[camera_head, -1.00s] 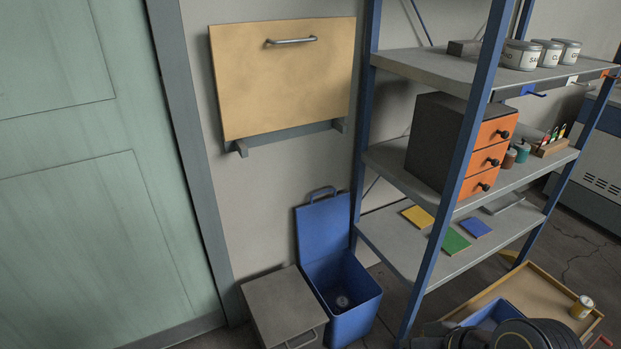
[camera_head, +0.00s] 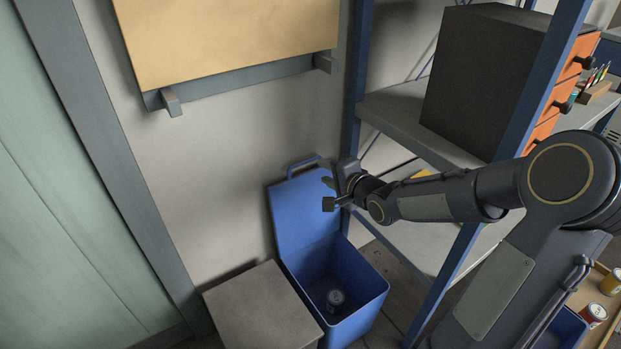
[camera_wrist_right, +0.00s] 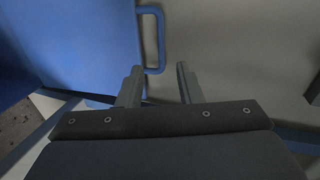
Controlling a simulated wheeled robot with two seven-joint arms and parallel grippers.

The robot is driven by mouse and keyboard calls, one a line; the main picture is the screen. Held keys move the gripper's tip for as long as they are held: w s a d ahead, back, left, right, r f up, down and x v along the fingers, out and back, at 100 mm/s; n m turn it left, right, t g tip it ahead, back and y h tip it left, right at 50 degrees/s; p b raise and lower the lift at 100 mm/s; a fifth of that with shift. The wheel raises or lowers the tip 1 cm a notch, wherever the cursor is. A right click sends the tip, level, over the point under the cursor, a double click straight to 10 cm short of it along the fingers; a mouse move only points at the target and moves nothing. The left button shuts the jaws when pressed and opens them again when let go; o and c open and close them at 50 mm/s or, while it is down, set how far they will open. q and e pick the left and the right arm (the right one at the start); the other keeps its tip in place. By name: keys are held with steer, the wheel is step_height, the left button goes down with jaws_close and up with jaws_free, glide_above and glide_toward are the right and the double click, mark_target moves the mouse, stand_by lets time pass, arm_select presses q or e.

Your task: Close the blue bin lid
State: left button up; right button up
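The blue bin (camera_head: 355,325) stands on the floor, open at the top. Its blue lid (camera_head: 298,222) stands up at the back, near the wall, with a blue loop handle (camera_head: 303,163) on its upper edge. My right gripper (camera_head: 327,193) is at the lid's upper right, its fingers apart and empty. In the right wrist view the gripper (camera_wrist_right: 158,72) is open, the lid (camera_wrist_right: 90,40) is on the left, and the handle (camera_wrist_right: 161,45) reaches into the gap between the fingertips in the picture. I cannot tell whether they touch. My left gripper is out of view.
A can-like object (camera_head: 336,297) lies inside the bin. A grey box-like cabinet (camera_head: 262,307) stands close on its left. A blue-posted shelf (camera_head: 405,115) with a dark drawer unit (camera_head: 482,75) is on the right. A tan wall panel (camera_head: 230,35) hangs above.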

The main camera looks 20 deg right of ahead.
mark_target(307, 162)
steer(key=b+x, duration=0.4)
steer(key=x, duration=0.4)
steer(key=shift+w+d, duration=0.1)
steer(key=shift+w, duration=0.05)
jaws_close()
